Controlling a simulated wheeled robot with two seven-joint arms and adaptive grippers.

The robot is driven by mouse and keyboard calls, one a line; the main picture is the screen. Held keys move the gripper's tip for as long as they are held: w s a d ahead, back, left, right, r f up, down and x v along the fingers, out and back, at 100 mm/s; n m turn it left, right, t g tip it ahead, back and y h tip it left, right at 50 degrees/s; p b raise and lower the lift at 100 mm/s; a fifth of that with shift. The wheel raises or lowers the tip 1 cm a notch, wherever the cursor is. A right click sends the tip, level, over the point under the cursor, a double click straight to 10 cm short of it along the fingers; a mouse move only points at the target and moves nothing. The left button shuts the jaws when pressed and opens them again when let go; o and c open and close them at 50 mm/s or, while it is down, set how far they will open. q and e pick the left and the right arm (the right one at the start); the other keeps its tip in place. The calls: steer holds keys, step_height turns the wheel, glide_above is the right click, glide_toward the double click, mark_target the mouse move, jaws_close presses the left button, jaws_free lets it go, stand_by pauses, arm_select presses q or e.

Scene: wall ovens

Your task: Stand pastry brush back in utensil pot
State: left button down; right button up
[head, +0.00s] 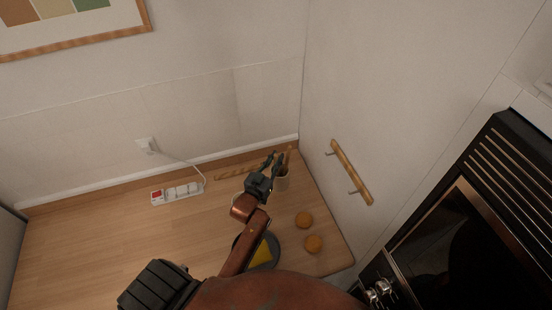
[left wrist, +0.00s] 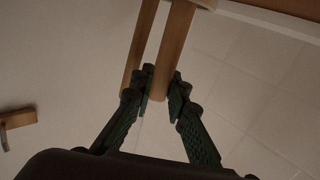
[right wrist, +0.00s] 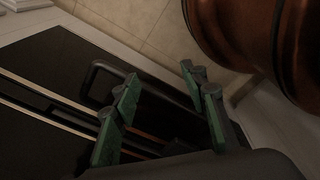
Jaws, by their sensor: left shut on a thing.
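The brush's bristles are not visible. My right gripper (right wrist: 160,90) is open and empty, seen only in the right wrist view.
A wooden bar handle (head: 352,172) juts from the right panel, near the oven (head: 470,240).

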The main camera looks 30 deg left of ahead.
arm_select(q)
steer(key=c, duration=1.8)
jaws_free()
steer(key=shift+s, duration=0.1)
steer(key=s, duration=1.1)
step_height(320, 180, up, 8)
steer(key=p, duration=0.8)
steer(key=shift+s+d, duration=0.4)
steer(key=shift+d, duration=0.05)
